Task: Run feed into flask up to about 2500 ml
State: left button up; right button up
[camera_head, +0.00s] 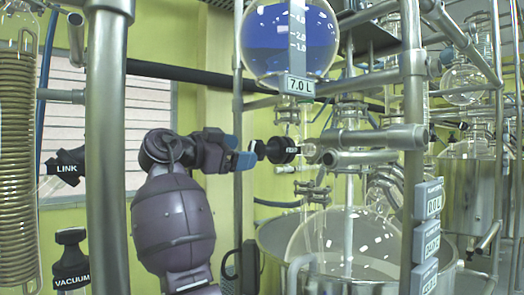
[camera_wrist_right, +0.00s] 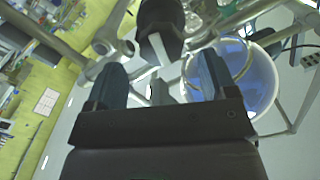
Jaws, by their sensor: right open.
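The round feed vessel (camera_head: 290,40) at top centre holds blue liquid and carries a 7.0 L tag (camera_head: 299,85). Below it a black valve knob (camera_head: 280,150) with white lettering points left. The large clear flask (camera_head: 345,240) sits lower, in a steel bath, and I see no blue in it. A grey tag to its right seems to read 0.0 L (camera_head: 434,203). My right gripper (camera_head: 246,152) is open just left of the knob. In the right wrist view my right gripper's blue-grey fingers (camera_wrist_right: 161,82) are apart, with the dark knob (camera_wrist_right: 160,30) beyond them. My left gripper is out of view.
Steel posts (camera_head: 107,150) and (camera_head: 413,120) stand upright left and right. Steel rods and clamps crowd the right of the valve.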

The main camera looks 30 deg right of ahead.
aim_at(262, 151)
jog(key=d, duration=0.4)
jog(key=w+d, duration=0.1)
jog(key=d, duration=0.1)
jog(key=shift+w+d+p, duration=0.1)
jog(key=shift+d+p, duration=0.2)
jog(key=shift+d, duration=0.1)
jog(key=c, duration=0.9)
